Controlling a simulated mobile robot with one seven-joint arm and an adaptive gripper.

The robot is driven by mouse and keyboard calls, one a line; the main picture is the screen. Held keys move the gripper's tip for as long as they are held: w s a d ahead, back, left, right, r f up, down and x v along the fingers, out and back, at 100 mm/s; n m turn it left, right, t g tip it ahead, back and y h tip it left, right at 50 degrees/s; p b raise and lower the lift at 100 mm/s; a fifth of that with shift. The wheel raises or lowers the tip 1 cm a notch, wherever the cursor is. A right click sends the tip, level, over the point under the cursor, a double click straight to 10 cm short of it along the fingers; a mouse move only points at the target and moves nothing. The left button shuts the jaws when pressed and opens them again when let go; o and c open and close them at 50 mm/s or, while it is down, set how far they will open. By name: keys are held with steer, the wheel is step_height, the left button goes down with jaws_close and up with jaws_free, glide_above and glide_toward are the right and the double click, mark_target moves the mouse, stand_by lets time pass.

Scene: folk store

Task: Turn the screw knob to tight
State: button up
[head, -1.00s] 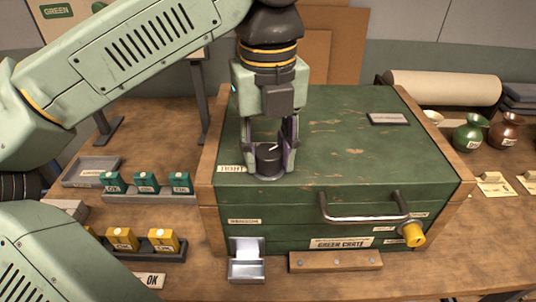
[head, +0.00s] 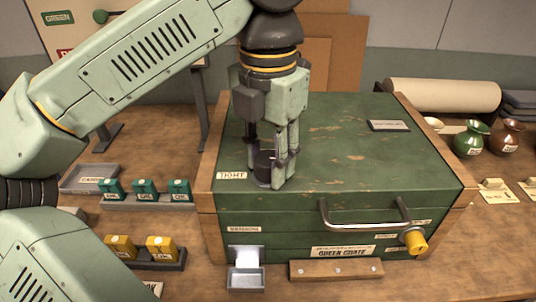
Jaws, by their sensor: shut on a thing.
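The dark round screw knob (head: 263,160) stands on the left part of the green crate's lid (head: 350,155). A white label reading "TIGHT" (head: 232,175) lies on the lid just left of the knob. My gripper (head: 269,168) points straight down and is shut on the knob, with a finger in front of its right side. The fingers hide part of the knob, and its pointer mark cannot be made out.
A metal handle (head: 364,222) and a yellow knob (head: 415,241) stick out from the crate's front. A small metal tray (head: 246,281) stands below it. Teal blocks (head: 146,188) and yellow blocks (head: 162,247) stand at left. Green (head: 470,140) and brown (head: 505,138) jugs stand at right.

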steer(key=m, duration=0.4)
steer(key=shift+m+p, duration=0.3)
steer(key=shift+p, duration=0.1)
steer(key=m, duration=0.3)
steer(key=shift+m+p, duration=0.35)
steer(key=shift+m, duration=0.05)
steer(key=m+p, duration=0.1)
steer(key=m, duration=0.7)
steer(key=shift+p, duration=0.3)
steer(key=m, duration=0.4)
steer(key=shift+m+p, duration=0.3)
steer(key=shift+p, duration=0.05)
steer(key=m, duration=0.3)
steer(key=shift+m, duration=0.3)
steer(key=m+p, duration=0.1)
steer(key=m, duration=0.3)
steer(key=shift+m, duration=2.1)
